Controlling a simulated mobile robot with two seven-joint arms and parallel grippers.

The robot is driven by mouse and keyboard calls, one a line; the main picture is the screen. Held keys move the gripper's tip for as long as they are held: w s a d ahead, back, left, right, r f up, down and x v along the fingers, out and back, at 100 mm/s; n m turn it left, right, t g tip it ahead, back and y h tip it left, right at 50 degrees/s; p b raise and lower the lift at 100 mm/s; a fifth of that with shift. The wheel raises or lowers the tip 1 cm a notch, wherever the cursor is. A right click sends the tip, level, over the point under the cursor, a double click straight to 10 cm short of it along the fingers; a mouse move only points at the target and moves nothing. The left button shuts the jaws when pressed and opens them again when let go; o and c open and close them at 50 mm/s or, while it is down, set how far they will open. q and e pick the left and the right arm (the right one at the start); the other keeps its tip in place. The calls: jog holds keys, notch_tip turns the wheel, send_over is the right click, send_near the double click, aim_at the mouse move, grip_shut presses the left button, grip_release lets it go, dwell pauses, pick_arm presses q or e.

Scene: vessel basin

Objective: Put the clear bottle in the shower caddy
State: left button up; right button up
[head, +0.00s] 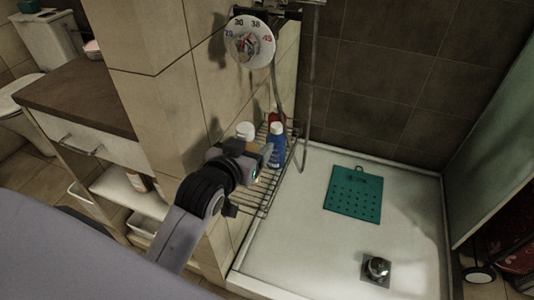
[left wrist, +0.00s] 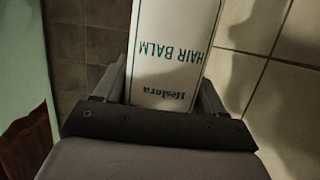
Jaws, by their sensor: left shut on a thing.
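My left gripper (head: 262,158) is at the wire shower caddy (head: 262,193) on the tiled wall, beside the blue bottle (head: 277,140). In the left wrist view my left gripper (left wrist: 168,100) is shut on a white bottle (left wrist: 172,45) with teal "HAIR BALM" lettering, upside down in the picture. Its far end runs out of that view. In the head view a white-topped bottle (head: 245,130) shows just behind the gripper; I cannot tell whether it is the held one. No plainly see-through bottle shows. My right gripper is not in view.
A red item (head: 273,118) stands behind the blue bottle. The shower dial (head: 249,42) and hose hang above the caddy. A teal mat (head: 354,194) and a drain (head: 377,267) are on the white shower tray (head: 300,240). A brown-topped cabinet (head: 75,95) is at left.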

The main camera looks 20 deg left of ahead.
pick_arm(q)
jog(key=shift+w+a+f+b, duration=0.25)
jog(key=shift+w+f, duration=0.4)
jog(key=shift+f, duration=1)
jog(key=shift+w+a+f+b, duration=0.2)
jog(key=shift+w+a+f, duration=0.3)
jog(key=shift+f, duration=1.15)
jog(key=shift+w+a+f+b, duration=0.2)
jog(key=shift+w+f, duration=0.55)
jog(key=shift+f, duration=0.9)
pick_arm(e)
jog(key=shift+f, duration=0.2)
pick_arm(q)
jog(key=shift+d+f, duration=0.1)
jog(key=shift+f, duration=0.15)
jog(key=o, duration=1.2)
